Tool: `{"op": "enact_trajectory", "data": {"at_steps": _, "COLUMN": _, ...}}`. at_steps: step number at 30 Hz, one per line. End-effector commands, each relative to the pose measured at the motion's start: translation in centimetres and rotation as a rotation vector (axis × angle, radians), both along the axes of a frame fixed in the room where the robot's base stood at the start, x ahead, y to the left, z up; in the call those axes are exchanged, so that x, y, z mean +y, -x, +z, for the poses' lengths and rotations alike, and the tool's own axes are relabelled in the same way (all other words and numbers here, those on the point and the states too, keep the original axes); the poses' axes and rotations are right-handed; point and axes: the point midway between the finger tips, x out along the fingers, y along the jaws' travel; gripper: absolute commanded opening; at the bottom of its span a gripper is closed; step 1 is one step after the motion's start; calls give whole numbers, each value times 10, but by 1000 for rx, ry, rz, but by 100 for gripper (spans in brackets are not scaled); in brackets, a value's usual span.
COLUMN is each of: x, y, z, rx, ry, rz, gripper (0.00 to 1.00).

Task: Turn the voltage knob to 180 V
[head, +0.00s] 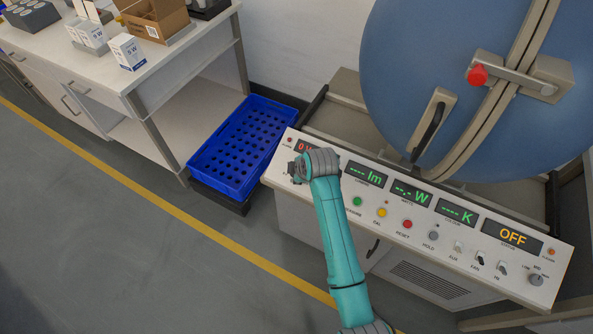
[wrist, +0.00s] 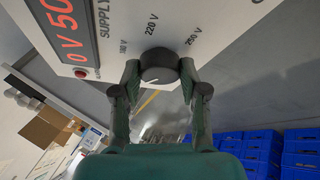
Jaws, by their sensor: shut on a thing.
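The voltage knob (wrist: 159,62) is a dark round knob on the white panel in the wrist view. The labels 180 V, 220 V and 250 V run around it from left to right. A light mark shows at its lower edge, but I cannot tell which way its pointer faces. My gripper (wrist: 159,70) is shut on the knob, one finger on each side. In the head view my gripper (head: 296,171) is at the left end of the control panel (head: 330,183) and hides the knob. A red supply display (wrist: 62,22) reads 0 V beside the knob.
Right of my arm the panel carries green displays, coloured buttons (head: 381,212), switches and another knob (head: 535,280). A large blue sphere (head: 440,80) stands behind. A blue crate (head: 240,145) is left of the panel. The floor in front is clear.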

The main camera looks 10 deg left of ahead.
Motion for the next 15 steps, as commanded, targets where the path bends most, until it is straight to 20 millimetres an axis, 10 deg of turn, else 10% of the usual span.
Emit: {"op": "enact_trajectory", "data": {"at_steps": 15, "x": 1, "y": 2, "z": -1, "rx": -78, "ry": -208, "rz": -434, "gripper": 8}}
